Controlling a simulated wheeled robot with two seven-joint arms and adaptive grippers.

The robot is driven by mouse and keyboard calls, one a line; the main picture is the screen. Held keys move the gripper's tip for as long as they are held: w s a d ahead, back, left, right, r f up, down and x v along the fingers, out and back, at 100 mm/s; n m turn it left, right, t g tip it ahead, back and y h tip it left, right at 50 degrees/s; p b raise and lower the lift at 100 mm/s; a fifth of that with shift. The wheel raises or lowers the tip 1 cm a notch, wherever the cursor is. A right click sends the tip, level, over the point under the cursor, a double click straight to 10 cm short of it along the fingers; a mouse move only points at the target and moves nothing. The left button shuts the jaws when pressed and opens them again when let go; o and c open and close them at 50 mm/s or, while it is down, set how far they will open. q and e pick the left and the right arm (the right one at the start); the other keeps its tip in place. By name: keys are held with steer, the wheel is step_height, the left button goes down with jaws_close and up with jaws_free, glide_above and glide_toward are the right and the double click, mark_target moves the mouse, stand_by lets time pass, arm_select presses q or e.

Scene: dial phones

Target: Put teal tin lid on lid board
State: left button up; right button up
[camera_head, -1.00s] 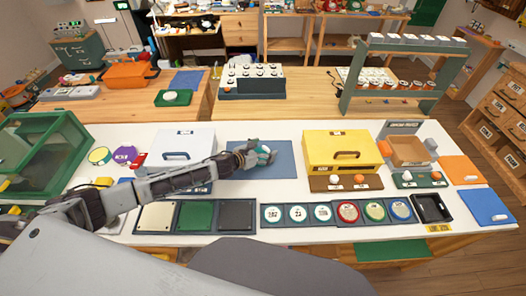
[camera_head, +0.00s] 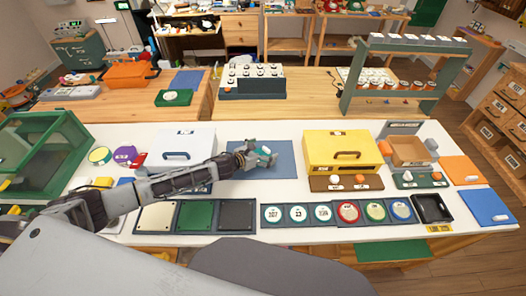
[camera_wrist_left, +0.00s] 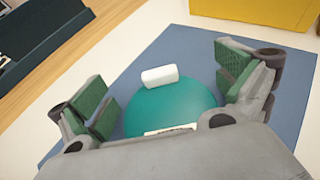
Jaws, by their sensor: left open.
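The teal tin lid (camera_wrist_left: 172,105) is a round teal dome with a white knob on top. In the left wrist view it sits between the fingers of my left gripper (camera_wrist_left: 170,92), over a flat blue board (camera_wrist_left: 200,45). My left gripper is open, with green pads on either side of the lid and apart from its knob. In the head view my left gripper (camera_head: 264,157) is over the blue board (camera_head: 282,172), and its fingers hide much of the lid. The label near the lid's edge is partly hidden. My right gripper is not in view.
A pale grey box (camera_head: 184,142) stands left of the board and a yellow box (camera_head: 342,146) stands to its right. A row of square trays and round labelled discs (camera_head: 348,212) lies in front. The right part of the blue board is bare.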

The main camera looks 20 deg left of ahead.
arm_select(q)
steer(key=shift+s+r, duration=0.1)
steer(key=shift+r, duration=0.05)
steer(key=shift+b+v, duration=0.5)
steer(key=shift+v, duration=5.35)
steer(key=shift+a, duration=0.1)
